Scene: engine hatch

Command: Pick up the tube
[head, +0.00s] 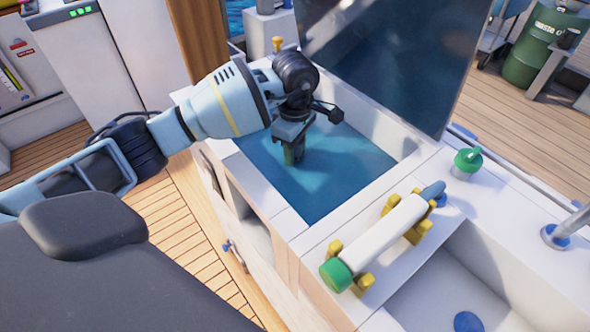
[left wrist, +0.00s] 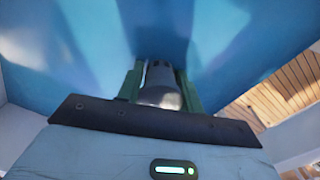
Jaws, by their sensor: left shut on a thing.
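My left gripper (head: 293,152) points down into the open blue-floored hatch (head: 345,165) in the head view. In the left wrist view its green fingers (left wrist: 160,78) are shut on a grey cylindrical piece (left wrist: 160,88). Only one end of this piece shows clearly, so I cannot tell whether it is the tube. A white tube-like cylinder (head: 385,235) with a green cap and a blue end lies in yellow holders on the ledge right of the hatch, apart from the gripper. My right gripper is in neither view.
The raised dark hatch lid (head: 385,60) stands behind the opening. A green-topped fitting (head: 468,160) is on the white counter at the right. A white basin (head: 455,290) lies in front right. A green barrel (head: 545,45) stands far back on the wooden deck.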

